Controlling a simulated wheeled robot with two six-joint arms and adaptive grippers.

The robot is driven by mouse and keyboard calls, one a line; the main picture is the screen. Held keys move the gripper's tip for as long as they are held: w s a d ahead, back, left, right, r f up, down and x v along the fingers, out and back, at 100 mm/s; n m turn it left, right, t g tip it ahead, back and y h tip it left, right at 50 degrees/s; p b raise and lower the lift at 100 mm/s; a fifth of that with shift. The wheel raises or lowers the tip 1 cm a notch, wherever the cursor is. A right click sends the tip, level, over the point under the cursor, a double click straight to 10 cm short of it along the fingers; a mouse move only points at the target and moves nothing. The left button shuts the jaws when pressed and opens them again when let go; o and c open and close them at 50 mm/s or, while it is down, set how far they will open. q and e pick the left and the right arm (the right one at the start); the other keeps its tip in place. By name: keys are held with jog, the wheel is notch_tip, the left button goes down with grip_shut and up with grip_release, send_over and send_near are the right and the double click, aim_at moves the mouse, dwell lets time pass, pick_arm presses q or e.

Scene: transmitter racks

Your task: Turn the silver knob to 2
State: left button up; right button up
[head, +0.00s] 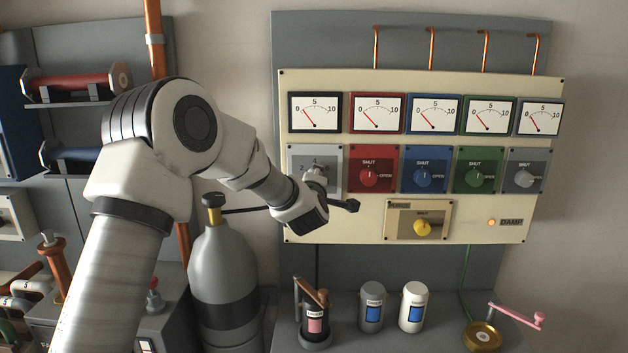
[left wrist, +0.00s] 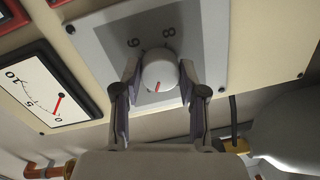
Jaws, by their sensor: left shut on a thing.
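The silver knob (left wrist: 160,72) sits on a light grey dial plate (head: 333,160) at the left of the cream panel's knob row. In the left wrist view the knob is round and pale, with a red mark pointing toward the bottom of the picture. Numerals, one of them an 8, show on the plate beyond the knob; the others are partly hidden by the fingers. My left gripper (head: 318,178) is shut on the knob, with one finger on each side of it in the wrist view (left wrist: 158,88). My right gripper is not in view.
Red (head: 369,176), blue (head: 424,176), green (head: 478,177) and grey (head: 523,180) knobs continue the row, with gauges (head: 433,115) above and a yellow knob (head: 422,227) below. A grey cylinder (head: 226,275) stands left; canisters (head: 413,308) stand on the ledge below.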

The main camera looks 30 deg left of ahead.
pick_arm(q)
jog(key=shift+r, duration=0.1)
jog(key=o, duration=1.1)
jog(key=shift+w, duration=0.1)
jog(key=shift+o, duration=0.2)
jog(key=f+v, duration=0.1)
jog(key=v, duration=1.1)
jog(key=shift+r, duration=0.45)
